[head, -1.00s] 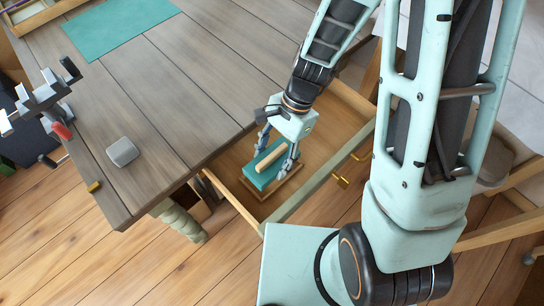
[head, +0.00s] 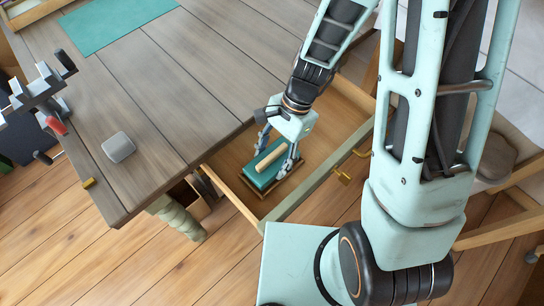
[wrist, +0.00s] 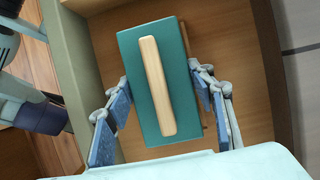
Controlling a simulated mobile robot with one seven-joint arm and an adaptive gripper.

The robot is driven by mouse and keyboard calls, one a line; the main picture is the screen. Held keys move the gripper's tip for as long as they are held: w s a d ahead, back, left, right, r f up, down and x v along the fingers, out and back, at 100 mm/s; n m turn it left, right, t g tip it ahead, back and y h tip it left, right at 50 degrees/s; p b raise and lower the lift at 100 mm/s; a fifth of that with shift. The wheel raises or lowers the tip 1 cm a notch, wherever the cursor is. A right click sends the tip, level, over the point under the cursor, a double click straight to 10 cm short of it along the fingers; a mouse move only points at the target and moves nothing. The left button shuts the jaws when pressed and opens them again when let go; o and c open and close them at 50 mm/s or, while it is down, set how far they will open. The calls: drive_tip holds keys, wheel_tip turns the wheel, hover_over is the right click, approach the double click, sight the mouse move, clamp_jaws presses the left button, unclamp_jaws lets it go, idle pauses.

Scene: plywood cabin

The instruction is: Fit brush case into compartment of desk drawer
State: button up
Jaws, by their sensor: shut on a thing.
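The brush case is a teal box (head: 262,176) with a pale wooden bar along its top. It also shows in the wrist view (wrist: 185,55). My gripper (head: 275,160) points down into the open desk drawer (head: 328,142), its fingers shut on the case's two long sides. The case sits level at the compartment, a low wooden frame (head: 261,195) on the drawer floor whose rim shows along the case's near edge. The case's underside is hidden, so I cannot tell whether it touches the compartment floor.
The drawer's front panel (head: 317,175) has brass handles. The grey plank desk (head: 160,90) carries a teal mat (head: 115,22), a grey rounded block (head: 118,147) and a vise-like tool (head: 40,95). The drawer floor behind the case is bare.

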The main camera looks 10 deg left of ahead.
drive_tip(key=shift+f+b, duration=0.4)
drive_tip(key=shift+f, duration=0.15)
drive_tip(key=o, duration=1.6)
drive_tip(key=shift+c, duration=0.2)
drive_tip(key=v, duration=1.2)
drive_tip(key=shift+s, duration=0.1)
